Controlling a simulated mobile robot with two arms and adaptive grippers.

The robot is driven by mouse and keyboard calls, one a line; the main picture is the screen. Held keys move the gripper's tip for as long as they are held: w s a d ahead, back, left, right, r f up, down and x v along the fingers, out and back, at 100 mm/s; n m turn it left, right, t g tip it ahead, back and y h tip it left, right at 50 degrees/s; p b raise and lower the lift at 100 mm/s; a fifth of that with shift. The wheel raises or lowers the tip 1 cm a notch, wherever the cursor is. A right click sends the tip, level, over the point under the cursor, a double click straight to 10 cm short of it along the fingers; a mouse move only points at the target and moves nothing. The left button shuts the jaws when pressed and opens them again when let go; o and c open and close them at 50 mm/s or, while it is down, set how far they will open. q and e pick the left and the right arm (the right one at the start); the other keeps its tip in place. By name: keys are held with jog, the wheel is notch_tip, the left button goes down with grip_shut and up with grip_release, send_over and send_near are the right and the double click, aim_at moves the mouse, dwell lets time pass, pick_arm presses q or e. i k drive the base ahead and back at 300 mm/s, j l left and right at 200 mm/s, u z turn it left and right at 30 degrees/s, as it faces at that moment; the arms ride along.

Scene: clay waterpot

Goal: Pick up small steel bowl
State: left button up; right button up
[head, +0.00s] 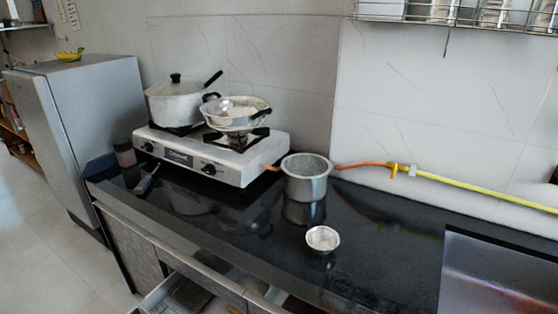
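The small steel bowl (322,238) sits upright on the black counter (385,262) in the head view, right of the middle and near the front edge. Its inside looks pale and shiny, and nothing covers it. Neither of my grippers shows in the head view.
A steel pot (306,178) stands just behind the bowl. A white gas stove (213,160) holds a lidded pot (178,103) and a pan (237,112). A sink (490,275) is at right, an open drawer (172,296) below. Counter around the bowl is clear.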

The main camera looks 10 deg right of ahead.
aim_at(323, 241)
jog(key=k+u, duration=0.1)
jog(key=u, duration=0.65)
jog(key=z, duration=1.3)
